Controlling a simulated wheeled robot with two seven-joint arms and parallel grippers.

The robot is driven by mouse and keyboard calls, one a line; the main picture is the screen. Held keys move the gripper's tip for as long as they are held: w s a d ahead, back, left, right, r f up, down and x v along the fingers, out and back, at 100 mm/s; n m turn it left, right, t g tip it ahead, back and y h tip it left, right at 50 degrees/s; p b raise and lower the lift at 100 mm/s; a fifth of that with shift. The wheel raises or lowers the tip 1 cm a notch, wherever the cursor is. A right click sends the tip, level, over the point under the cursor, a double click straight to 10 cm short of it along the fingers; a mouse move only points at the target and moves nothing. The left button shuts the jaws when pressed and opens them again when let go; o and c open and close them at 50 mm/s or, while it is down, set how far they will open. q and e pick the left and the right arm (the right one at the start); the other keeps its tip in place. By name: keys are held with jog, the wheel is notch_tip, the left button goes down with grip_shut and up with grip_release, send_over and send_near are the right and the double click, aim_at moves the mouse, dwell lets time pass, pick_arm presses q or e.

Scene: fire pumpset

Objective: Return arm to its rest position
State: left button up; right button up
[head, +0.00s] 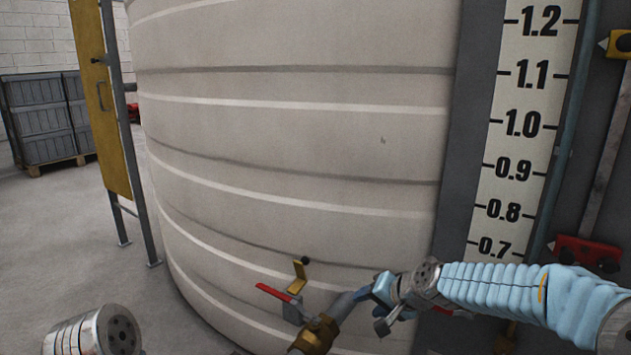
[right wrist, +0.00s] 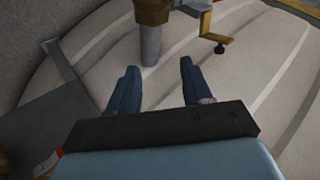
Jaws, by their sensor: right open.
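My right arm (head: 500,288), in a pale blue sleeve, reaches in from the right edge in the head view. My right gripper (head: 375,304) is at the lower middle, close to a grey pipe (head: 343,306) in front of the tank. In the right wrist view, the gripper's two blue fingers (right wrist: 159,70) are spread apart with nothing held between them. The grey pipe (right wrist: 150,45) shows just beyond the fingertips; I cannot tell whether they touch it. My left gripper is not in view; a metal link of my own shows at the lower left.
A large beige tank (head: 300,130) fills the middle. A brass valve (head: 316,335), a red lever (head: 273,292) and a yellow handle (head: 299,277) stick out low on it. A level scale (head: 523,120) stands right, a yellow panel (head: 96,90) left.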

jog(key=s+f+n+g+h+p, duration=0.15)
jog(key=s+f, duration=0.25)
jog(key=f, duration=0.6)
jog(key=s+f+m+g, duration=0.15)
jog(key=s+f, duration=0.25)
jog(key=f, duration=0.6)
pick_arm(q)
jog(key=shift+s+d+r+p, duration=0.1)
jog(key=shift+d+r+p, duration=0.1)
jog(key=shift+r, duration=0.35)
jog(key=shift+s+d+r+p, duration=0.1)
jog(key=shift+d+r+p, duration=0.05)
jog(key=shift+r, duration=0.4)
pick_arm(e)
jog(key=s+f+n+g, duration=0.1)
jog(key=s+f, duration=0.5)
jog(key=s, duration=0.4)
jog(key=s+f+n+g, duration=0.2)
jog(key=s+f, duration=0.5)
jog(key=s, duration=0.3)
jog(key=shift+a+f+g, duration=0.3)
jog(key=shift+a, duration=0.05)
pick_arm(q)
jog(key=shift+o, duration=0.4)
pick_arm(e)
jog(key=shift+y, duration=0.25)
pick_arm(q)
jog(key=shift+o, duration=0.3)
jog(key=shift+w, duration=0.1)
